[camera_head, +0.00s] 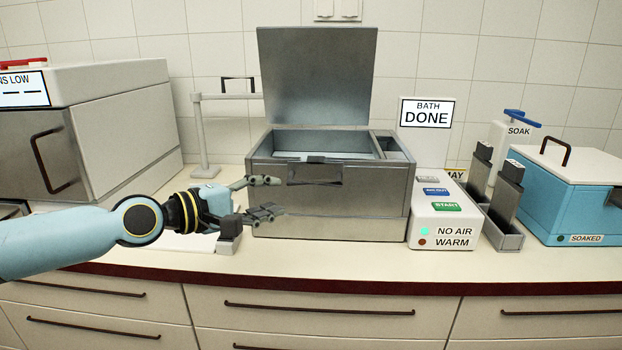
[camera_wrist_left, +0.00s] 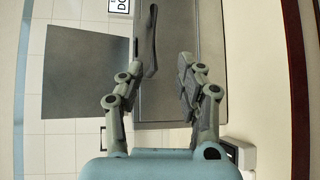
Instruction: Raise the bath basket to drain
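The steel bath (camera_head: 335,205) stands at the middle of the counter with its lid (camera_head: 316,75) raised. A dark handle (camera_head: 315,176) sticks out at its upper front; I cannot tell whether it belongs to the basket. The basket itself cannot be made out inside the bath. My left gripper (camera_head: 268,197) is open and empty, at the front left of the bath and left of the handle. The left wrist view is turned sideways; there the dark handle (camera_wrist_left: 151,42) lies ahead, roughly between the spread fingers (camera_wrist_left: 158,82), apart from them. My right gripper is not seen.
A sign (camera_head: 427,113) reads BATH DONE. A control box (camera_head: 440,222) with buttons and lamps stands right of the bath. Farther right are grey holders (camera_head: 503,205) and a blue SOAKED box (camera_head: 575,195). A pale post (camera_head: 204,135) stands behind at left.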

